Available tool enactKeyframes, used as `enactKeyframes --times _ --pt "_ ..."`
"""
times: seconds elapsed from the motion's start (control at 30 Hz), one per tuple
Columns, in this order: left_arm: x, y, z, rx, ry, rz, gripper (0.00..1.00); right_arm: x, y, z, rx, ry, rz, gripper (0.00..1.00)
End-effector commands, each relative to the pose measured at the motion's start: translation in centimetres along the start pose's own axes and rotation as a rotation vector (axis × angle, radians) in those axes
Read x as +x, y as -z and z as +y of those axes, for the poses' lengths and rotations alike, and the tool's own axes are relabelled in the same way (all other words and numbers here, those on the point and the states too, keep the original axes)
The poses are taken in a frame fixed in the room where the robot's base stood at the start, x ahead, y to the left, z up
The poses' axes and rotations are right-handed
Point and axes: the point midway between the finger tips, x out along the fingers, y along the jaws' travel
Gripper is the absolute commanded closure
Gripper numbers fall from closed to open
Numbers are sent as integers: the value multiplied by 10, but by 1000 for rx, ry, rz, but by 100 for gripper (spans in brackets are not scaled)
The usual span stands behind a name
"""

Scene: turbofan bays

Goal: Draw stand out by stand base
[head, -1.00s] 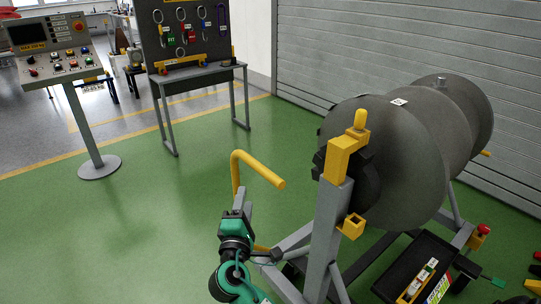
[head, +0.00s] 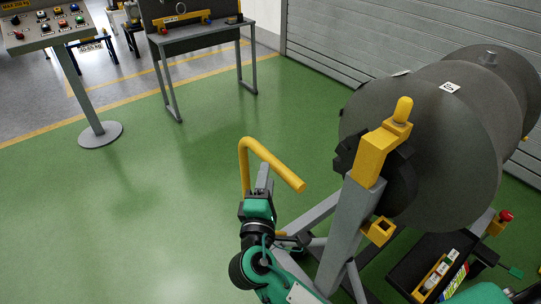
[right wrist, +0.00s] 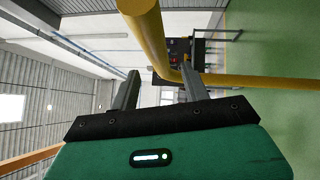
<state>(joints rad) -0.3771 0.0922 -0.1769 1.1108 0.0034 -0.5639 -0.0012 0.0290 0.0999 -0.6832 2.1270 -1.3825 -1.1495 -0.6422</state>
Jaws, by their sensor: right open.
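The stand has a grey upright post (head: 345,230) and grey base legs (head: 312,217) on the green floor. It carries a big dark grey drum-shaped engine (head: 435,150). A bent yellow handle bar (head: 275,163) rises at the stand's near left side; its lower end is hidden behind my arm. My right gripper (head: 263,173) points up and away just below the bar's slanting top length. In the right wrist view the yellow bar (right wrist: 150,40) crosses in front of the open fingers (right wrist: 160,82); I cannot tell whether it touches them. My left gripper is not in view.
A black tray (head: 407,277) with labelled items sits low on the stand at right. A grey shutter wall (head: 350,35) stands behind the engine. A control console (head: 48,28) and a workbench (head: 205,37) stand further back. The green floor at left is clear.

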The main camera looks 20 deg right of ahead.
Motion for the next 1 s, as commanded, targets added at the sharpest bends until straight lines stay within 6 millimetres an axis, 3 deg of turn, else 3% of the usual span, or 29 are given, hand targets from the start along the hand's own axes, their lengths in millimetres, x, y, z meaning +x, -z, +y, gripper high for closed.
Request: enactKeyframes --times 0.1,0.3,0.73,1.0 --pt "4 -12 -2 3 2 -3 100 25 -1 3 -1 -3 -2 53" --pt "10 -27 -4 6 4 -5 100 53 0 1 0 -1 -1 53" --pt "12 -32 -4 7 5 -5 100 63 0 0 1 1 0 53" --pt "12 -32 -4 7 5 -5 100 63 0 0 1 1 0 100"
